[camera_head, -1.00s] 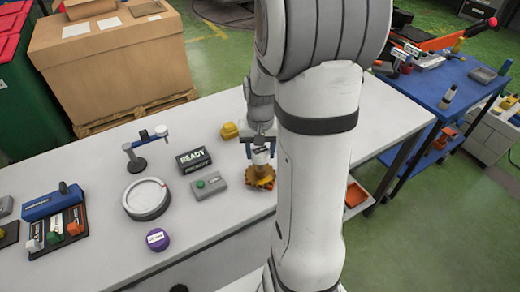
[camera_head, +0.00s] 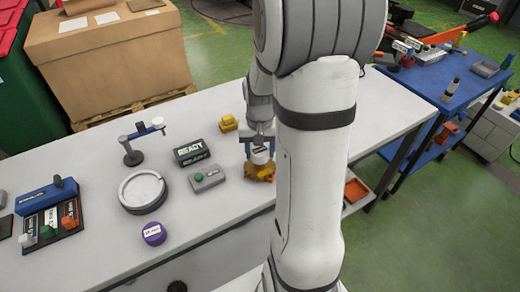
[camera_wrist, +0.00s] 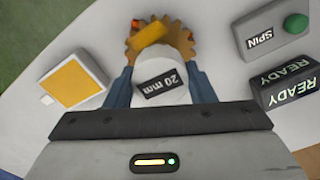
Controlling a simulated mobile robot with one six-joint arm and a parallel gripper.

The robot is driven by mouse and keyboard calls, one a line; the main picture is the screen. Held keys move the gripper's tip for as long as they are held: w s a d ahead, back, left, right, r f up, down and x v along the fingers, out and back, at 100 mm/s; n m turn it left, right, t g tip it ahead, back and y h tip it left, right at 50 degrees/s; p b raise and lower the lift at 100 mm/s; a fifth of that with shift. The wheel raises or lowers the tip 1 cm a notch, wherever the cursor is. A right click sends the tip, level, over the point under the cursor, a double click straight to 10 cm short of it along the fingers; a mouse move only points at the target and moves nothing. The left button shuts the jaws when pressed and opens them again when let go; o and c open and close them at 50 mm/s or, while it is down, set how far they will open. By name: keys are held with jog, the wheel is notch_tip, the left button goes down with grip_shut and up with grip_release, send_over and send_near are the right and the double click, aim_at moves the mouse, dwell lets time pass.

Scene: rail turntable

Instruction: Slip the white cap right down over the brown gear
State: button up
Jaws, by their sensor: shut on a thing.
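The white cap (camera_wrist: 165,88), with a "20 mm" label on top, is between the two blue fingers of my gripper (camera_wrist: 160,90). In the head view the cap (camera_head: 260,156) is upright, right over the brown toothed gear (camera_head: 258,174) on the table. The cap's lower edge meets the gear in that view; I cannot tell how far it is over it. The gear's middle is hidden.
A grey SPIN box with a green button (camera_head: 207,178) and a READY display (camera_head: 192,152) stand left of the gear. A yellow block (camera_head: 228,123) is behind. A round white dial (camera_head: 142,190) and purple puck (camera_head: 154,233) lie further left. My arm hides the table to the right.

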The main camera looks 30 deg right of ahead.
aim_at(259, 150)
jog(key=shift+f+b, duration=1.85)
jog(key=shift+f, duration=0.2)
dwell(3.4)
jog(key=o, duration=1)
jog(key=shift+r, duration=0.1)
notch_tip(259, 150, up, 8)
jog(key=shift+f, duration=0.15)
jog(key=s+a+r+n+t, duration=0.1)
jog(key=s+a, duration=0.3)
jog(key=s+a+r+n+t, duration=0.1)
jog(key=s+a+r+n, duration=0.1)
jog(key=s+a, duration=0.2)
jog(key=s+a+r+n, duration=0.2)
jog(key=s+a, duration=0.2)
jog(key=shift+s+a+r+t, duration=0.1)
jog(key=shift+s+r+t, duration=0.05)
jog(key=shift+t, duration=0.25)
